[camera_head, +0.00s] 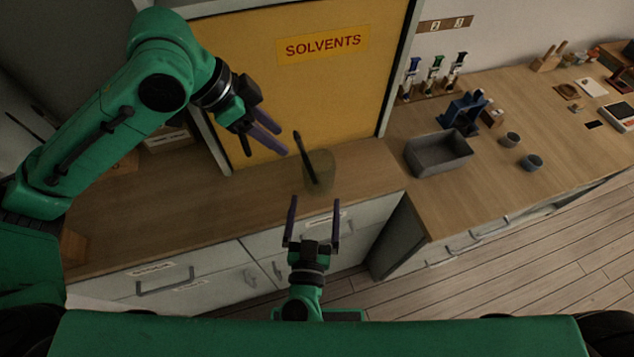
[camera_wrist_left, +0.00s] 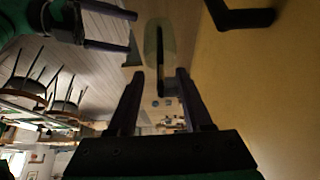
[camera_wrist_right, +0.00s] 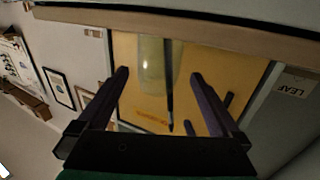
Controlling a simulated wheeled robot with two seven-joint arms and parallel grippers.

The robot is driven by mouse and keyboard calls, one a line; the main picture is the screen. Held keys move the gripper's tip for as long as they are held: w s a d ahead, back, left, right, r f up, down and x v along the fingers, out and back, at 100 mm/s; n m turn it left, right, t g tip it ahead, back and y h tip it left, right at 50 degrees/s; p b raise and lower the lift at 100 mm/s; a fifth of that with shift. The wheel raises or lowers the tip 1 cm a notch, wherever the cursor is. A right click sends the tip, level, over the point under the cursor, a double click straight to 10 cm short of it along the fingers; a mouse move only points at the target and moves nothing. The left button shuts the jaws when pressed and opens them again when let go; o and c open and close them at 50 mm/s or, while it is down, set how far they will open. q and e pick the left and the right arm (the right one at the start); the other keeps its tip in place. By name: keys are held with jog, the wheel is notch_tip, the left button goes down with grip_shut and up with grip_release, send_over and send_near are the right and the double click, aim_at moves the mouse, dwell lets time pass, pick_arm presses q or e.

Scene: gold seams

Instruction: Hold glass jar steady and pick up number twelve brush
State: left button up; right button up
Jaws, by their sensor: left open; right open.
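The glass jar (camera_head: 321,172) stands on the wooden counter near its front edge, before the yellow cabinet. One dark brush (camera_head: 303,150) leans in it, its upper end above the rim; its number cannot be read. My left gripper (camera_head: 284,144) is open, up and left of the jar, apart from it. In the left wrist view the jar (camera_wrist_left: 160,42) and brush (camera_wrist_left: 160,75) show beyond the fingers. My right gripper (camera_head: 315,204) is open in front of and below the jar, empty. In the right wrist view the jar (camera_wrist_right: 152,62) and brush (camera_wrist_right: 169,85) appear between its fingers.
The yellow cabinet (camera_head: 350,95) labelled SOLVENTS stands close behind the jar. A grey bin (camera_head: 440,155), a blue stand (camera_head: 462,110) and two small cups (camera_head: 532,162) are to the right. The counter (camera_head: 190,205) left of the jar is mostly clear.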

jog(key=w, duration=0.8)
jog(key=w+d, duration=0.1)
jog(key=w, duration=0.3)
jog(key=c, duration=1.3)
pick_arm(q)
jog(key=m+t+y, duration=0.3)
jog(key=m+y, duration=0.2)
jog(key=m, duration=1.2)
send_near(300, 145)
pick_arm(e)
jog(key=shift+d, duration=0.1)
pick_arm(q)
jog(key=shift+m, duration=0.4)
jog(key=x, duration=1.2)
grip_shut()
